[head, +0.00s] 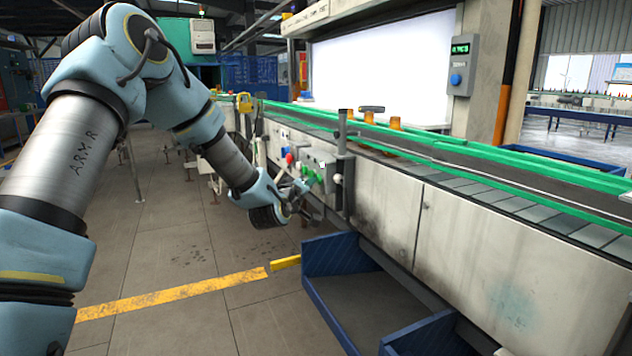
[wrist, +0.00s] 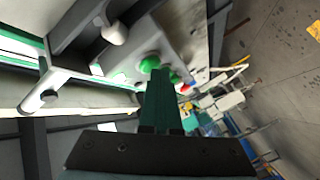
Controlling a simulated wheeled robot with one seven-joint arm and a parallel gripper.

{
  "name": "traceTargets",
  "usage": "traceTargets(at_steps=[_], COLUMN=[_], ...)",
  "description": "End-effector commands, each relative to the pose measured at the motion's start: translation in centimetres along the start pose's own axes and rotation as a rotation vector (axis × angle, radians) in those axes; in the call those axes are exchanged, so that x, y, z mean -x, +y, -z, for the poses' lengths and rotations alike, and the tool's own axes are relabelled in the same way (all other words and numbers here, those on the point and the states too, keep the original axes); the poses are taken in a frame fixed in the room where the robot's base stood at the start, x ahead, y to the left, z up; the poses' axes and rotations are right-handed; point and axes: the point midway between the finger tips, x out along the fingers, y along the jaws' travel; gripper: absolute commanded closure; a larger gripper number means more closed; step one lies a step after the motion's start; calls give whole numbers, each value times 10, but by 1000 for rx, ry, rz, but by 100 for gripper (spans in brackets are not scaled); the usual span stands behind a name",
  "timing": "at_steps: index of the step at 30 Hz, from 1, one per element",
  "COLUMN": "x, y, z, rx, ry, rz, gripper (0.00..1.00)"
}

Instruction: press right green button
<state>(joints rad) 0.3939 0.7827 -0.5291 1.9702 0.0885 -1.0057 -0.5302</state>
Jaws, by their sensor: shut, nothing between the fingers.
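A grey control box (head: 318,160) on the conveyor's side panel carries green buttons. The right green button (head: 320,178) is the one nearer the upright post, and the other green button (head: 309,173) is just left of it. In the wrist view the right green button (wrist: 150,63) shows just beyond my fingertips, with another green button (wrist: 174,77) beside it. My gripper (head: 304,186) is shut and empty, pointing at the buttons. In the wrist view my gripper (wrist: 160,76) partly overlaps the button's lower edge. I cannot tell whether it touches.
A red button (head: 289,158) sits farther left on the panel. A dark post (head: 344,150) with a white knob (head: 337,180) stands close on the right. A blue bin (head: 335,254) is below, near the conveyor. Open floor lies to the left.

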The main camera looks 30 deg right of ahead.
Motion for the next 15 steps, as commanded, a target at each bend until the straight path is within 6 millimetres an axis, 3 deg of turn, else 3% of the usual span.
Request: traceTargets(at_steps=[15], x=[12], y=[-8], z=[8], rx=[0], ry=[-1], rz=[-1], gripper=[100])
